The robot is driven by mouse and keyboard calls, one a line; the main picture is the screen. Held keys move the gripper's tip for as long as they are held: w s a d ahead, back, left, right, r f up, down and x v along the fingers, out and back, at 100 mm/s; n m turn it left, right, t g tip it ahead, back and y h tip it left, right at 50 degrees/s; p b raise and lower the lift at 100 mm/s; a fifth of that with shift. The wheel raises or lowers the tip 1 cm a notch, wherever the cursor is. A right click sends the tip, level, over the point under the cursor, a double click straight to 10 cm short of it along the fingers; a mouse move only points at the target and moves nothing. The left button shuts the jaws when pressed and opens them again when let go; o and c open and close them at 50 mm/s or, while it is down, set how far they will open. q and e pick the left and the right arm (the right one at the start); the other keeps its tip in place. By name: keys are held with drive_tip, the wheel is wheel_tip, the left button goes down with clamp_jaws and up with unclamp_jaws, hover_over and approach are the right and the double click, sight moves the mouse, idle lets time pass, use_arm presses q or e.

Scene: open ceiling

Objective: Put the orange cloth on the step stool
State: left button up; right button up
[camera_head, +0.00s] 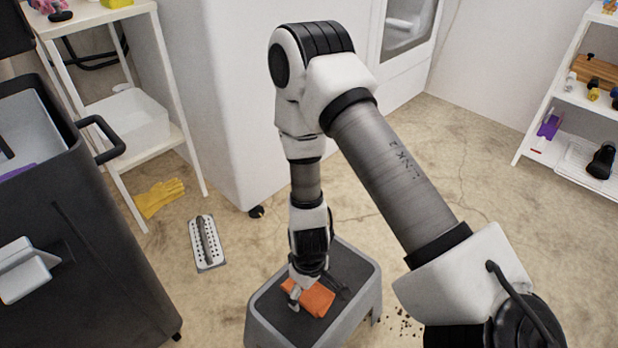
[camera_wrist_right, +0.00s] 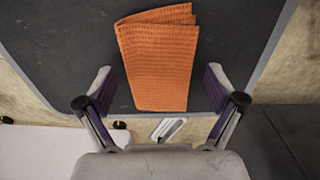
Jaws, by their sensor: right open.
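The orange cloth (camera_head: 317,301) is a folded, ribbed piece lying on the dark top of the grey step stool (camera_head: 262,325). In the right wrist view the cloth (camera_wrist_right: 160,60) lies flat on the stool's top (camera_wrist_right: 65,45), inside its edges. My right gripper (camera_head: 314,290) reaches down over the stool. Its fingers are open, one on each side of the cloth and apart from it, with nothing held. It also shows in the wrist view (camera_wrist_right: 160,88).
A perforated tool (camera_head: 207,243) and yellow gloves (camera_head: 159,197) lie on the floor at left. A dark bin or cart (camera_head: 90,260) stands at the left edge. White shelves (camera_head: 560,105) stand at right. Small dark crumbs (camera_head: 400,322) lie right of the stool.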

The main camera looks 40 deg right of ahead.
wheel_tip(320, 180, up, 12)
drive_tip(key=p, duration=1)
drive_tip(key=shift+m+h, duration=0.4)
drive_tip(key=s+f, duration=0.1)
drive_tip(key=s, duration=0.1)
drive_tip(key=s+f, duration=0.4)
drive_tip(key=s, duration=0.1)
drive_tip(key=shift+a+f, duration=0.1)
drive_tip(key=shift+a, duration=0.25)
drive_tip(key=shift+m+y, duration=0.4)
drive_tip(key=shift+m, duration=0.2)
drive_tip(key=s, duration=0.1)
drive_tip(key=s+a+f, duration=0.2)
drive_tip(key=s, duration=0.1)
drive_tip(key=shift+s+a+f, duration=0.1)
drive_tip(key=shift+a+f, duration=0.1)
drive_tip(key=shift+a, duration=0.05)
